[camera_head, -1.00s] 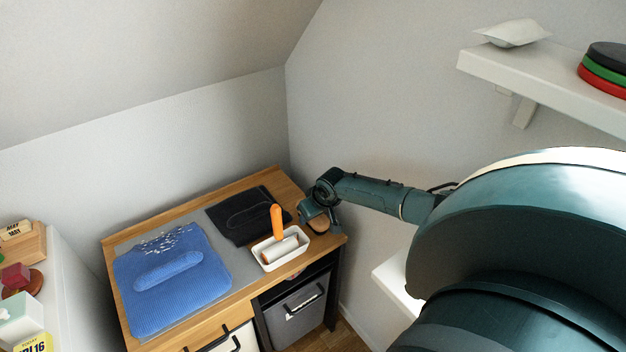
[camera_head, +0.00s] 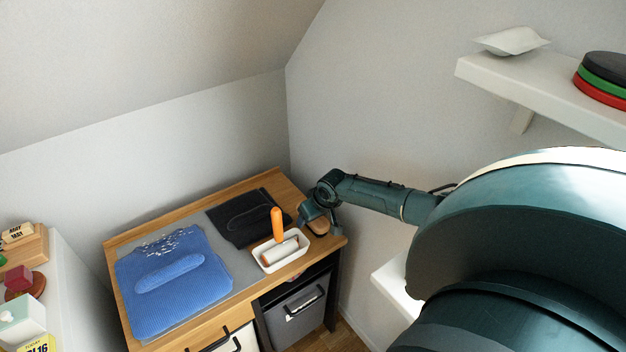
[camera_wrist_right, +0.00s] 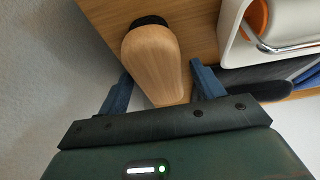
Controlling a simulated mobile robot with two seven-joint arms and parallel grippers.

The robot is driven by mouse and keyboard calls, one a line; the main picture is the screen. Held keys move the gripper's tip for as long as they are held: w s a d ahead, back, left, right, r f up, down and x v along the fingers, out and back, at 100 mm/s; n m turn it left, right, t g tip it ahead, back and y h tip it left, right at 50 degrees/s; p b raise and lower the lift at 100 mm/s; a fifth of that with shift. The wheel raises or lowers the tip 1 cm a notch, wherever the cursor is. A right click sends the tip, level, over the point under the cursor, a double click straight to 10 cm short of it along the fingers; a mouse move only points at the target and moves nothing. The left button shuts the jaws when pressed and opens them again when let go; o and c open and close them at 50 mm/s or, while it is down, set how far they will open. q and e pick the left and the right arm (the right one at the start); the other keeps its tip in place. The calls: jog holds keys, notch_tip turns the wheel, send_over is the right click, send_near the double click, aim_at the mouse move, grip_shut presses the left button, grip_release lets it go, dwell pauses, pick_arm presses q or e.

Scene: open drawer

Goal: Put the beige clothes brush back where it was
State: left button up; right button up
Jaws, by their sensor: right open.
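The beige clothes brush (camera_wrist_right: 151,58) has a rounded wooden body with a dark end at its far side. My right gripper (camera_wrist_right: 162,88) is open, with one blue finger on each side of the brush's near part. I cannot tell whether either finger touches it. The brush's underside is hidden. My left gripper is not in view.
A white tray (camera_head: 268,268) with an orange-handled lint roller (camera_head: 277,225) stands close to the brush. A folded dark cloth (camera_head: 232,234) and a blue knit garment (camera_head: 190,300) lie on a grey mat. The wall (camera_wrist_right: 45,80) is close beside my right gripper.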

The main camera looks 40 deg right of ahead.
aim_at(319, 221)
jog(key=p+v, duration=0.5)
jog(key=shift+w, duration=0.1)
jog(key=shift+s+r+p, duration=0.3)
jog(key=shift+r+p, duration=0.35)
jog(key=shift+p, duration=0.5)
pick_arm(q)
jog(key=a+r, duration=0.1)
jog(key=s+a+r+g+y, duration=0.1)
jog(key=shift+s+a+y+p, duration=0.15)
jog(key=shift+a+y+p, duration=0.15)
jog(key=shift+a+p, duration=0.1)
pick_arm(e)
jog(key=shift+s+r, duration=0.2)
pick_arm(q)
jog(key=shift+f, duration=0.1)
pick_arm(e)
jog(key=shift+a+f, duration=0.1)
